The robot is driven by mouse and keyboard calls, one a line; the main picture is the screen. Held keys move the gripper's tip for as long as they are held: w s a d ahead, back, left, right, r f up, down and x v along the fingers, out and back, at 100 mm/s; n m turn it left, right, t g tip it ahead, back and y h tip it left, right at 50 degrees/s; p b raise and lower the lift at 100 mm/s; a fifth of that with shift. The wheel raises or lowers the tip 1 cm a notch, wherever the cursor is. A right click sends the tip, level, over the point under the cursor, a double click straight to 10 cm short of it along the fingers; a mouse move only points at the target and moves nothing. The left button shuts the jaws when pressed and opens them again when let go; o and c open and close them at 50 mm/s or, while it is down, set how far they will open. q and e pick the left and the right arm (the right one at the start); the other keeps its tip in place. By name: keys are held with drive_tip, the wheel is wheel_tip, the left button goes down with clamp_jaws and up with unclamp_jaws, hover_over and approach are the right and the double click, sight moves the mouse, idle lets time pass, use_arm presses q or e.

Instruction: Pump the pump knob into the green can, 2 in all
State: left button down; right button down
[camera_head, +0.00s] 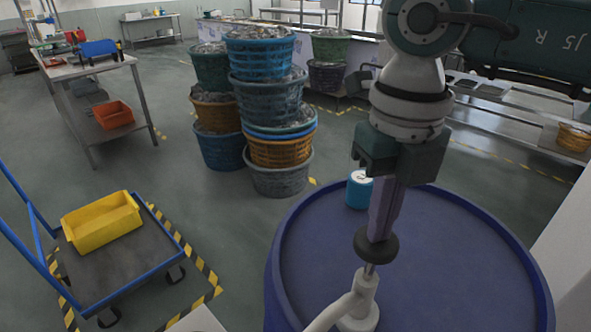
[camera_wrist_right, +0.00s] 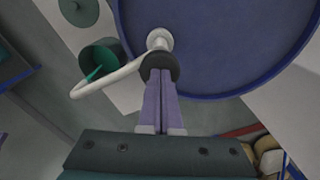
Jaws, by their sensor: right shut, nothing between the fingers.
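The black pump knob (camera_head: 377,245) sits on a thin metal rod above the white pump body (camera_head: 362,295) on the blue drum. A short length of bare rod shows under it. My right gripper (camera_head: 380,232) points down, shut and empty, its purple fingertips at the top of the knob; contact cannot be told for sure. In the right wrist view the knob (camera_wrist_right: 160,67) lies just beyond the fingertips (camera_wrist_right: 159,84). The white spout (camera_wrist_right: 110,76) curves out to the left. The green can (camera_wrist_right: 101,56) stands open past the drum's edge, near the spout. My left gripper is not in view.
A blue jar with a white lid (camera_head: 358,192) stands on the drum top (camera_head: 450,250). A green disc (camera_wrist_right: 79,11) lies near the can. Stacked baskets (camera_head: 270,95) stand behind, and a cart (camera_head: 120,265) with a yellow bin (camera_head: 101,223) is left.

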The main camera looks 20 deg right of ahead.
drive_tip(key=shift+f+b, duration=1.3)
drive_tip(key=shift+f, duration=0.4)
drive_tip(key=shift+r, duration=0.1)
drive_tip(key=shift+r+p, duration=2.65)
drive_tip(key=shift+r, duration=0.7)
drive_tip(key=shift+f, duration=0.2)
